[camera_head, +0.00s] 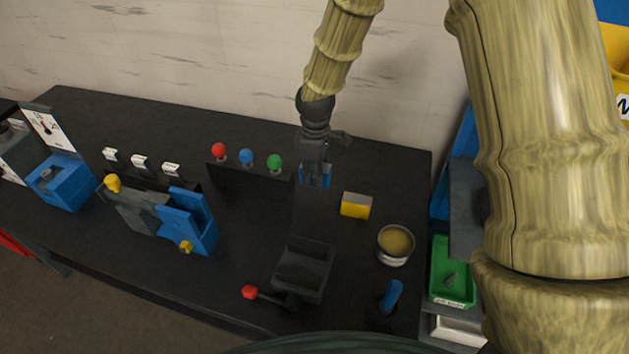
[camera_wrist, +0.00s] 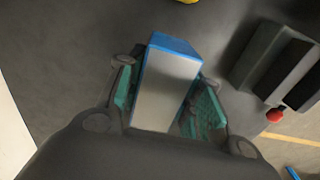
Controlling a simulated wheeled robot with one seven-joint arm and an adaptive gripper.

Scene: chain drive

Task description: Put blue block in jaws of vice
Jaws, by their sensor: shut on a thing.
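The blue block (camera_wrist: 172,80) has a broad pale grey face and blue edges in the wrist view. My gripper (camera_wrist: 165,100) is shut on it, with a teal-padded finger on each side. In the head view my gripper (camera_head: 314,178) hangs over the back right of the black table, and little of the block shows between the fingers. The vice (camera_head: 303,268) is dark, with two raised jaws and a red-knobbed handle, nearer the front edge. It also shows at the right in the wrist view (camera_wrist: 272,62). Its jaws look empty, and the block is apart from it.
A yellow-and-grey block (camera_head: 356,205) and a round tin (camera_head: 395,245) stand right of the vice. A blue-handled tool (camera_head: 391,296) is at the front right. A panel with red, blue and green knobs (camera_head: 247,180) stands left of my gripper. A blue-and-grey machine (camera_head: 187,222) is further left.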

